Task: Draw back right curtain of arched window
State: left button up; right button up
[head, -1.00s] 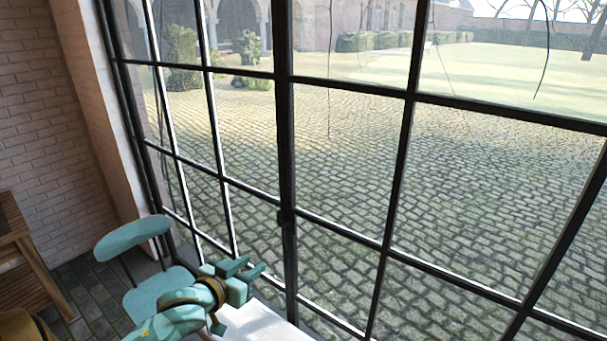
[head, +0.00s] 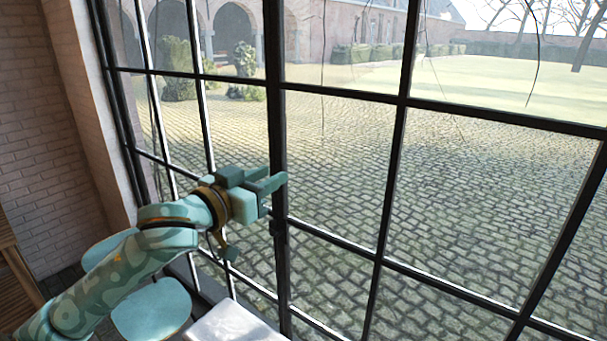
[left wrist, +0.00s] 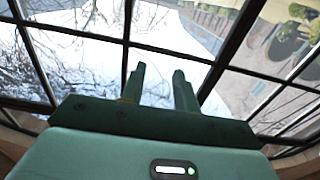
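The window (head: 275,130) fills most of the head view, with dark bars and clear panes. No curtain shows in either view now. My left gripper (head: 268,181) is raised in front of a thick upright bar, pointing right. I cannot tell whether it touches the bar. In the left wrist view its two fingers (left wrist: 159,82) stand apart with nothing between them. Window bars (left wrist: 127,35) and panes show beyond them. My right gripper is in neither view.
A teal chair (head: 152,308) and a white surface (head: 228,326) are below my left arm, close to the window. A wooden piece of furniture (head: 18,288) stands at the lower left. A brick wall (head: 38,110) bounds the left side.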

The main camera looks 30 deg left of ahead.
aim_at(316, 151)
pick_arm(q)
jog(key=w, duration=0.3)
jog(key=w+p, duration=0.1)
jog(key=w, duration=0.3)
jog(key=w+d+p, duration=0.1)
jog(key=w, duration=0.3)
jog(key=shift+w+r, duration=0.1)
jog(key=shift+w, duration=0.15)
grip_shut()
